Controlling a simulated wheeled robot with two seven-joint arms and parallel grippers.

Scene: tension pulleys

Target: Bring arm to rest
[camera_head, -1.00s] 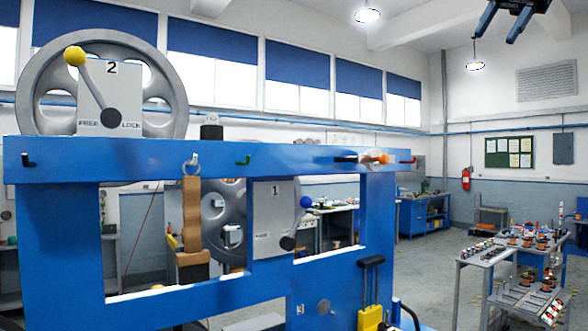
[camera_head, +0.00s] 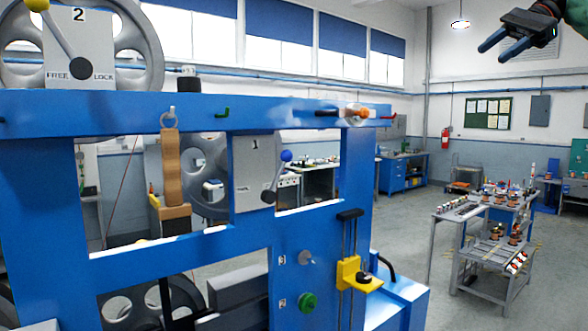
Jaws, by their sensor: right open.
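My right gripper (camera_head: 498,45) shows at the top right, high in the air. Its two dark blue fingers are apart and nothing is between them. It is to the right of the blue frame (camera_head: 200,108) and touches nothing. On the frame are a plate marked 2 (camera_head: 80,48) with a yellow-knobbed lever (camera_head: 52,28), and a plate marked 1 (camera_head: 252,165) with a blue-knobbed lever (camera_head: 277,172). Both levers point up from their pivots. A brown strap (camera_head: 170,165) hangs from a ring on the upper beam. My left gripper is out of view.
A yellow block (camera_head: 350,275) sits on rods at the frame's right, with a green knob (camera_head: 308,302) beside it. A grey cart (camera_head: 470,225) with small parts stands at the right. Blue cabinets (camera_head: 405,172) line the back. Open floor lies between the frame and the cart.

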